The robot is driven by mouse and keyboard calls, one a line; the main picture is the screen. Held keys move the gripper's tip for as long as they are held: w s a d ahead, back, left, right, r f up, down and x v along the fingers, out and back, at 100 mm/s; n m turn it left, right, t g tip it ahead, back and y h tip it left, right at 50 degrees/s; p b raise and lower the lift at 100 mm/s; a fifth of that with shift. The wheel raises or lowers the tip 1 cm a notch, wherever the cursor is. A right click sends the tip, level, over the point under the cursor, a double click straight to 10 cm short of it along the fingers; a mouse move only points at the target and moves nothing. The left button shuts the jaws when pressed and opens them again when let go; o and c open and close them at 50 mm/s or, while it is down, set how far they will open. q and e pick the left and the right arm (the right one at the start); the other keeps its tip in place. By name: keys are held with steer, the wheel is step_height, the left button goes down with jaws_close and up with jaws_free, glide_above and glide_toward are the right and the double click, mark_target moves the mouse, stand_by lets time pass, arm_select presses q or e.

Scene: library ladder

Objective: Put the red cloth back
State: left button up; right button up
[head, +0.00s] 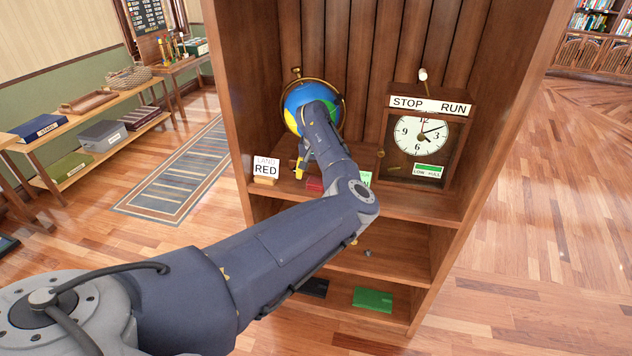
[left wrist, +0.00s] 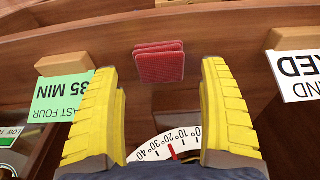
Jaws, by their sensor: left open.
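The red cloth (head: 314,184) is a small folded piece at the shelf's front ledge, partly hidden by my arm in the head view. In the left wrist view the red cloth (left wrist: 160,66) shows whole, ahead of the gap between the fingers. My left gripper (head: 299,170) is at the shelf in front of the globe, mostly hidden by its own arm. In the left wrist view the yellow fingers (left wrist: 160,100) are wide apart with nothing between them. The cloth looks clear of both fingers. My right gripper is in neither view.
A globe (head: 306,97) stands behind my left gripper. A "LAND RED" card (head: 266,168) is left of it, and a clock (head: 420,134) stands to the right. In the left wrist view a green card (left wrist: 62,97) and a dial (left wrist: 168,146) show. A green item (head: 373,299) lies on the bottom shelf.

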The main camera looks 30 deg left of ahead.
mark_target(315, 183)
arm_select(q)
step_height(315, 183, up, 8)
steer(key=s, duration=0.1)
steer(key=shift+d+r, duration=0.2)
steer(key=shift+r, duration=0.05)
steer(key=shift+s, duration=0.1)
stand_by(0.3)
